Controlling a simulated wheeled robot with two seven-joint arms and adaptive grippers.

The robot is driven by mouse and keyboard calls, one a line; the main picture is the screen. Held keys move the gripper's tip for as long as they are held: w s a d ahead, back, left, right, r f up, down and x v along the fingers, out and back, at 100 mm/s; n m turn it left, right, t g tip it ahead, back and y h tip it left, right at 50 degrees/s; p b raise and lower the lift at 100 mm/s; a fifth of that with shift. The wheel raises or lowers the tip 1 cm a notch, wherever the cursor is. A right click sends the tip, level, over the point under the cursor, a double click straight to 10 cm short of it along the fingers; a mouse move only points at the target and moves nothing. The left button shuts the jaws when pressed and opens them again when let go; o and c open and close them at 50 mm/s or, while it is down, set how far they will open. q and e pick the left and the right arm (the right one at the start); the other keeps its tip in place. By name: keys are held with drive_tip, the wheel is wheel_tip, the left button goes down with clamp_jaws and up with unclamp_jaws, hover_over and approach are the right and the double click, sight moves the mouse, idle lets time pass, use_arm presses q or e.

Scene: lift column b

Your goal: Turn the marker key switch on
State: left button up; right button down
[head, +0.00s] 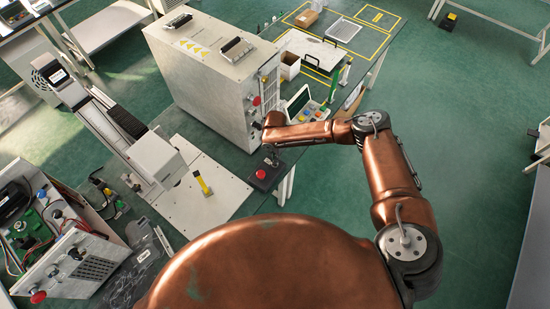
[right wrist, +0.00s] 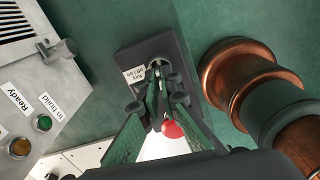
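The marker key switch (right wrist: 157,68) shows in the right wrist view as a round metal lock with a key, on a dark box (right wrist: 140,50) beside a white label about key off and on. My right gripper (right wrist: 160,88) has its green-padded fingers closed in on the key, with almost no gap at the tips. How far the key is turned cannot be told. In the head view my right gripper (head: 270,157) is above the small dark box with a red button (head: 261,174) at the bench edge; the key is hidden there. My left gripper is not in view.
A grey cabinet (head: 205,85) stands just behind my right gripper. A panel (right wrist: 45,95) with "Ready" and "In build" labels shows in the right wrist view. A yellow-handled tool (head: 203,184) lies on a pale plate to the left. Open green floor lies to the right.

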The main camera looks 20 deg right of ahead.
drive_tip(key=m+p, duration=0.3)
drive_tip(key=m, duration=0.2)
drive_tip(key=m+p, duration=0.2)
drive_tip(key=m, duration=0.3)
drive_tip(key=shift+m, duration=0.3)
idle(0.4)
drive_tip(key=c, duration=2.2)
unclamp_jaws()
drive_tip(key=shift+o, duration=0.2)
wheel_tip(320, 180, up, 12)
